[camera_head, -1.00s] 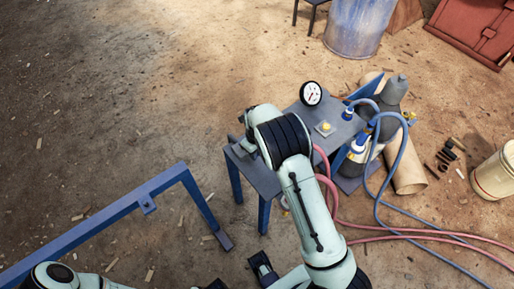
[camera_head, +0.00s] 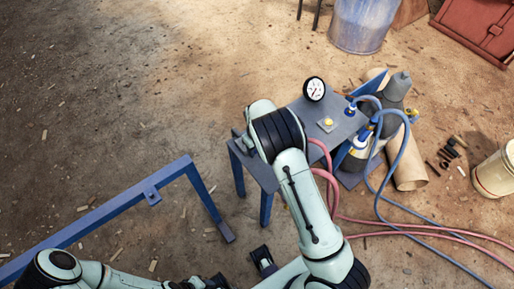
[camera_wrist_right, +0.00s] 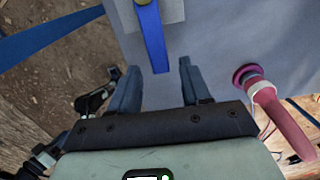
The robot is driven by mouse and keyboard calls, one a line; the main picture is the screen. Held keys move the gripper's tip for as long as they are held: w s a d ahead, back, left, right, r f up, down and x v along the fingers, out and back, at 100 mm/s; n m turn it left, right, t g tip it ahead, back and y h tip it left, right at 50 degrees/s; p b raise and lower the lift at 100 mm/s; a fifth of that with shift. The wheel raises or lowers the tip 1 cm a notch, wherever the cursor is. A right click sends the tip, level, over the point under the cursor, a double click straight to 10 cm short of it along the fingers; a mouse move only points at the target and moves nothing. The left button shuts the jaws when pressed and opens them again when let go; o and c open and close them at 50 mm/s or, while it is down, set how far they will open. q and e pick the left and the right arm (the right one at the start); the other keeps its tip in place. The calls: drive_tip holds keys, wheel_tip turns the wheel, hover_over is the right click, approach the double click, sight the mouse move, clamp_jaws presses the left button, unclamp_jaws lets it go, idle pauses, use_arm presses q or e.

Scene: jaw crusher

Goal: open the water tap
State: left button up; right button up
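The water tap's blue lever (camera_wrist_right: 152,38) shows in the right wrist view, in front of a pale plate on a grey surface. My right gripper (camera_wrist_right: 163,84) is open, with a dark finger to each side. The lever's lower end reaches between the fingertips, with gaps on both sides. In the head view my right wrist hides the tap and most of the right gripper (camera_head: 240,141), at the left end of the grey table (camera_head: 345,130). My left gripper (camera_head: 211,283) is only partly visible at the bottom edge; its fingers are unclear.
A pressure gauge (camera_head: 314,89) and a yellow button (camera_head: 328,122) are on the table. A pink-red hose (camera_wrist_right: 279,120) attaches close to the right finger. Blue hoses (camera_head: 385,180) and gas cylinders (camera_head: 394,92) are at right. A blue frame (camera_head: 100,213) stands at left, with open ground beyond.

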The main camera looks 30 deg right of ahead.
drive_tip(key=shift+r, duration=0.1)
wheel_tip(320, 180, up, 13)
drive_tip(key=p, duration=0.2)
drive_tip(key=shift+r, duration=0.15)
idle(0.7)
